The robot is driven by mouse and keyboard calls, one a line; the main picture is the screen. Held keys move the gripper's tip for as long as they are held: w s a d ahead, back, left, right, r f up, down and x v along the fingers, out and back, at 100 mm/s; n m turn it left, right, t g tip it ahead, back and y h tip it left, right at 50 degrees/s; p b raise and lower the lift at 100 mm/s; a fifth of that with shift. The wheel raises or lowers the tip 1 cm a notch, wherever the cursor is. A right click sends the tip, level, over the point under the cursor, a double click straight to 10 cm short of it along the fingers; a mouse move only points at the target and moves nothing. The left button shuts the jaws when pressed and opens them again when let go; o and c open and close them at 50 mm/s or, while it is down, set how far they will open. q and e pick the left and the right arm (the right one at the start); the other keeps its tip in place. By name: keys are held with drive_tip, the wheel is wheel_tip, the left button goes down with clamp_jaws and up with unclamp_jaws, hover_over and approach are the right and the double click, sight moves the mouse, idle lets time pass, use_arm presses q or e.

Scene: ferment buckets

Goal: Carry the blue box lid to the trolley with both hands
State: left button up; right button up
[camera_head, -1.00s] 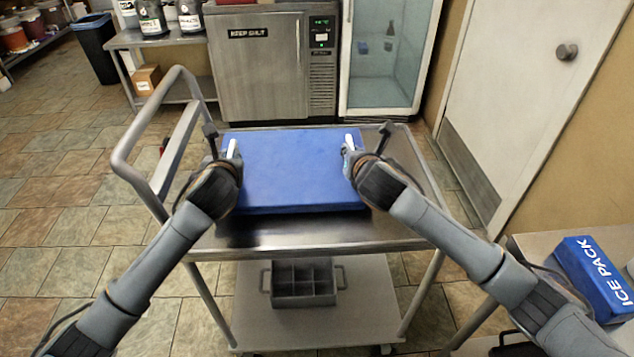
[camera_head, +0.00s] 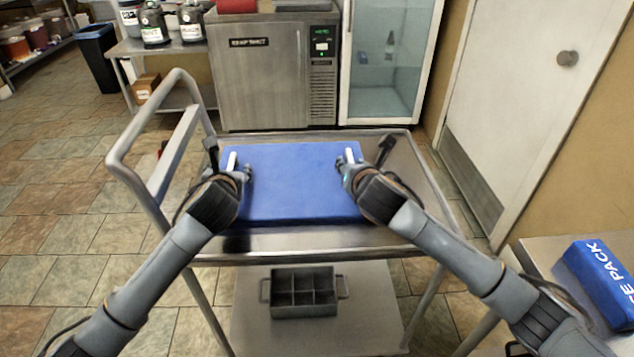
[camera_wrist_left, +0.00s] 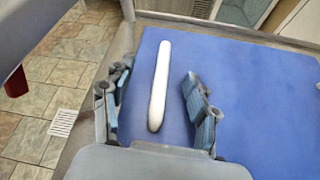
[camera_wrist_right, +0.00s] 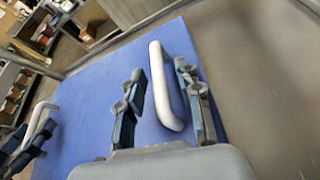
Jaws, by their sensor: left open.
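The blue box lid (camera_head: 290,190) lies flat on the top deck of the steel trolley (camera_head: 400,160). It has a white bar handle near each side, the left one (camera_wrist_left: 160,85) and the right one (camera_wrist_right: 162,85). My left gripper (camera_head: 236,172) is open, with one finger on each side of the left handle and gaps between. My right gripper (camera_head: 347,172) is open around the right handle, with its fingers apart from the bar in the right wrist view. The lid's underside is hidden.
The trolley's push handle (camera_head: 150,140) rises at the left. A grey divided caddy (camera_head: 303,292) stands on its lower shelf. A blue ice pack (camera_head: 598,278) lies on a table at the right. A steel cabinet (camera_head: 265,75) and a glass-door fridge (camera_head: 385,60) stand behind.

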use_arm(q)
drive_tip(key=shift+o, duration=0.3)
use_arm(e)
drive_tip(key=shift+d, duration=0.15)
use_arm(q)
drive_tip(key=shift+v, duration=3.95)
drive_tip(key=shift+a, duration=0.1)
use_arm(e)
drive_tip(key=o, duration=0.8)
